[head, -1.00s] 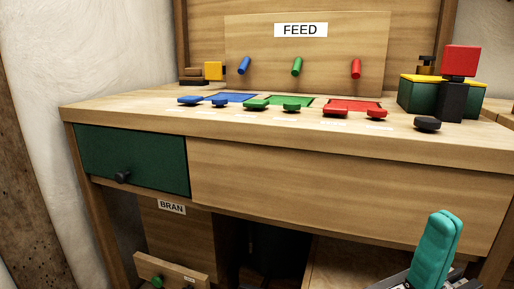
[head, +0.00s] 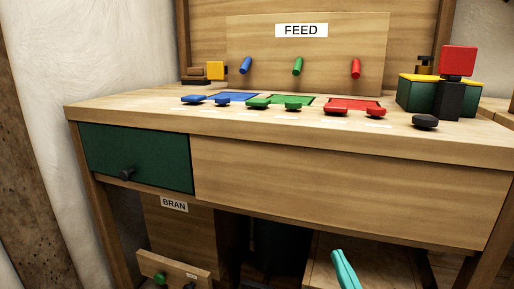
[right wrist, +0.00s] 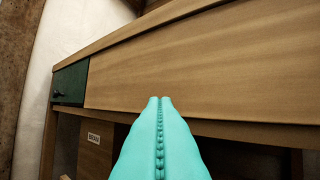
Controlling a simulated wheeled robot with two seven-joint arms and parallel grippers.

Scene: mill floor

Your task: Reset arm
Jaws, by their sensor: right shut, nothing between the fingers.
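My right gripper (head: 345,270) shows at the bottom of the head view, low in front of the bench, with only a teal finger part in frame. In the right wrist view its two teal fingers (right wrist: 160,100) are pressed together with nothing between them. They point toward the wooden front (right wrist: 190,70) of the bench; I cannot tell the exact gap. My left gripper is in neither view.
The wooden bench (head: 340,185) has a shut green drawer (head: 140,155) at left. On top are blue, green and red pieces (head: 352,106), a black knob (head: 425,121) and a black post with a red block (head: 458,61). A BRAN bin (head: 180,235) sits below.

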